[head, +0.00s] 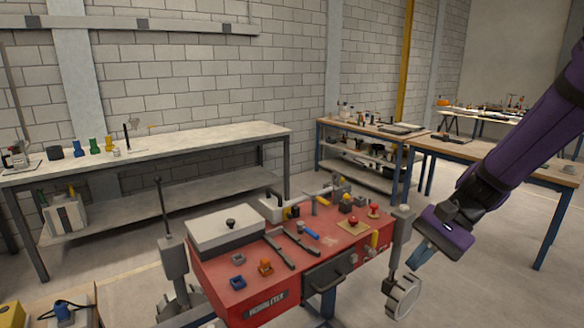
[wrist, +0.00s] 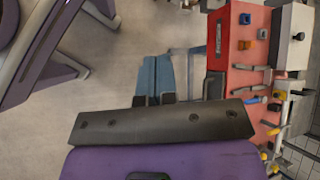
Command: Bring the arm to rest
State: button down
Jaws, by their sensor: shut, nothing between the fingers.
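My purple arm comes in from the right in the head view. My gripper (head: 421,254) hangs in the air to the right of the red bench (head: 222,285), beside its right grey post and handwheel. In the wrist view my gripper's blue fingers (wrist: 157,76) lie side by side with no gap that I can make out. They are shut and hold nothing. They point at bare floor, with the red bench (wrist: 226,60) to their right.
A grey handwheel (head: 403,297) on the bench's right post (head: 400,240) is close to my gripper. A grey lidded box (head: 228,229) and several small tools sit on the bench. A blue-legged table (head: 500,160) stands behind my arm. Floor at the lower right is clear.

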jog(key=s+d+r+n+t+h, duration=0.3)
jog(key=s+r+n+t+h, duration=0.1)
jog(key=s+r, duration=0.3)
jog(key=s+d+r+n+t+h, duration=0.3)
jog(key=s+d+r+h, duration=0.1)
jog(key=s+r, duration=0.3)
jog(key=shift+s+d+r+n+t, duration=0.25)
jog(key=shift+s+r+n+t, duration=0.05)
jog(key=shift+r+n+t, duration=0.15)
dwell(0.4)
